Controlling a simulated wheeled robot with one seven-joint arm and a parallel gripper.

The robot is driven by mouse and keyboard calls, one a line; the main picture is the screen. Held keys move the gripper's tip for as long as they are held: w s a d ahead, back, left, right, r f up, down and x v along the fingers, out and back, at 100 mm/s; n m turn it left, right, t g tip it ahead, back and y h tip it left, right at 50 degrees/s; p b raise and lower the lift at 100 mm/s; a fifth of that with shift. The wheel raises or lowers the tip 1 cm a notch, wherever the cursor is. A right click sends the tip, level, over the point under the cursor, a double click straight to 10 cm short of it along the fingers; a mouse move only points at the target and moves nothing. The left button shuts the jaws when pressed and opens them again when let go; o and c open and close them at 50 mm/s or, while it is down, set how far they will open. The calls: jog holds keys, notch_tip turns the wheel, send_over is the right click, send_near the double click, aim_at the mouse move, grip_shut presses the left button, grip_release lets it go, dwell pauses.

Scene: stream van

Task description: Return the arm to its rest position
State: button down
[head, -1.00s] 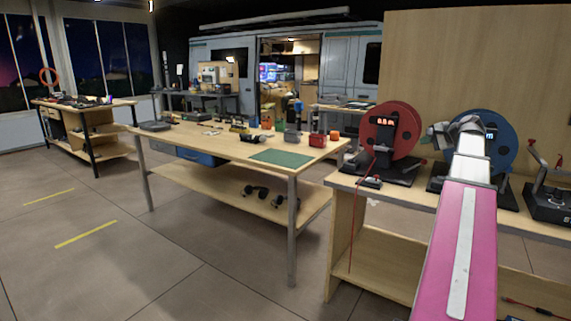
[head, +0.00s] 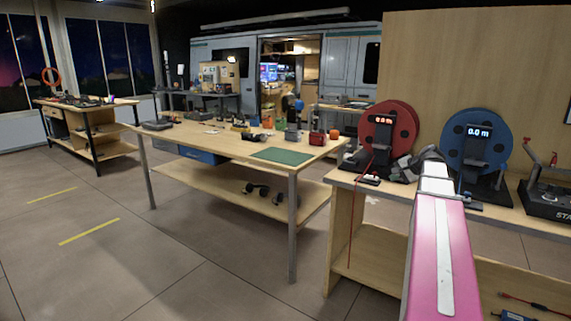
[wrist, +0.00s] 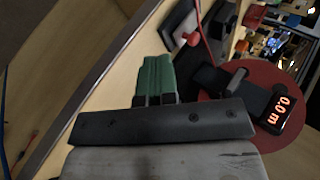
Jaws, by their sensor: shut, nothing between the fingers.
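My pink and white arm reaches up from the bottom right of the head view. My gripper (head: 402,168) is at its far end, over the right bench between the two reels. In the wrist view my gripper's green fingers (wrist: 154,80) are closed together with nothing between them. They point toward the bench top, near the red reel.
A red reel (head: 401,120) and a blue reel (head: 502,140) with lit displays stand on the right bench (head: 345,180). A black device (head: 545,200) stands at the far right. The middle table carries a green mat (head: 283,156). Open floor lies at left.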

jog(key=s+a+f+n+g+h, duration=0.15)
jog(key=s+a+f, duration=0.25)
jog(key=a+f, duration=0.4)
jog(key=s+a+f+n+g+h, duration=0.1)
jog(key=s+a+f+n+g, duration=0.25)
jog(key=a+f, duration=0.55)
jog(key=s+a+f+n+g+h, duration=0.2)
jog(key=s+a+f+n, duration=0.3)
jog(key=s+f, duration=0.9)
jog(key=shift+a+f+g+h, duration=0.35)
jog(key=shift+a+h, duration=0.2)
jog(key=shift+a, duration=0.6)
